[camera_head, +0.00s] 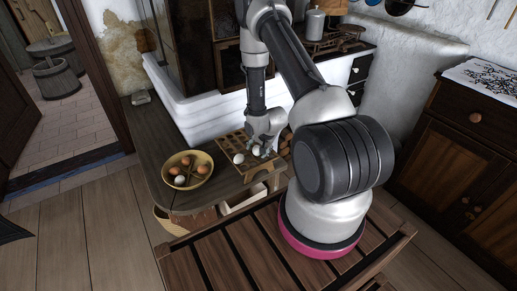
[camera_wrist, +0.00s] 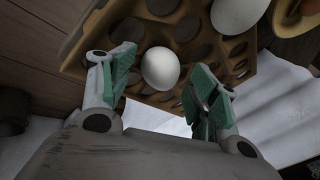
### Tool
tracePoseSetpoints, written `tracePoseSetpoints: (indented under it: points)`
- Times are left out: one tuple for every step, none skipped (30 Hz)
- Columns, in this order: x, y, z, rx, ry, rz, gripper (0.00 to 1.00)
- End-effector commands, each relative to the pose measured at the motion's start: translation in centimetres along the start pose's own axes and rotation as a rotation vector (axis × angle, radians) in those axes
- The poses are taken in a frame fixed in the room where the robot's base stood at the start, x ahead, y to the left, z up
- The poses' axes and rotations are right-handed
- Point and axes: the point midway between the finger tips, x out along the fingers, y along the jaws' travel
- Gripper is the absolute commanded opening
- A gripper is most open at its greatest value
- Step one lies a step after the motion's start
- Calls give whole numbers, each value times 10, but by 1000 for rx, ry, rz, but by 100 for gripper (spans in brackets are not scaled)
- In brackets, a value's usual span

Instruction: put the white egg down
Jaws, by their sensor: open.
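My gripper (camera_wrist: 162,80) is open, its green pads apart on either side of a white egg (camera_wrist: 160,68). There is a gap on both sides of that egg. The egg appears to rest in the wooden egg rack (camera_wrist: 98,38), which has rows of round holes. A second white egg (camera_wrist: 238,14) sits in the rack further up in the wrist view. In the head view my gripper (camera_head: 262,148) points down over the rack (camera_head: 232,142), with one white egg (camera_head: 238,158) to its left and another white egg (camera_head: 256,150) close by its fingers.
A wicker bowl (camera_head: 206,178) with brown and white eggs stands left of the rack on the dark wooden bench (camera_head: 150,150). Brown eggs (camera_head: 285,143) show partly behind my arm. The bench left of the bowl is clear.

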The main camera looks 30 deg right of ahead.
Motion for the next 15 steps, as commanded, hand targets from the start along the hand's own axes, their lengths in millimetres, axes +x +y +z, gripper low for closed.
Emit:
tracePoseSetpoints:
  points:
    - [-5,-3,-2,0,2,-2,60]
    - [-8,-4,-3,0,3,-3,60]
    - [-14,-4,-3,0,2,-2,60]
    - [-20,-4,-3,0,2,-2,60]
    - [-27,-4,-3,0,3,-3,60]
    - [-36,-4,-3,0,3,-3,60]
    - [-43,-4,-3,0,3,-3,60]
    - [-51,-4,-3,0,3,-3,60]
    - [-61,-4,-4,0,4,-3,60]
    - [-68,-4,-3,1,4,-3,60]
    - [-75,-4,-4,1,4,-3,60]
    - [-84,-4,-4,1,4,-3,60]
    - [-90,-4,-4,1,4,-3,60]
    - [-96,-4,-3,0,3,-3,60]
    - [-103,-4,-3,0,3,-3,60]
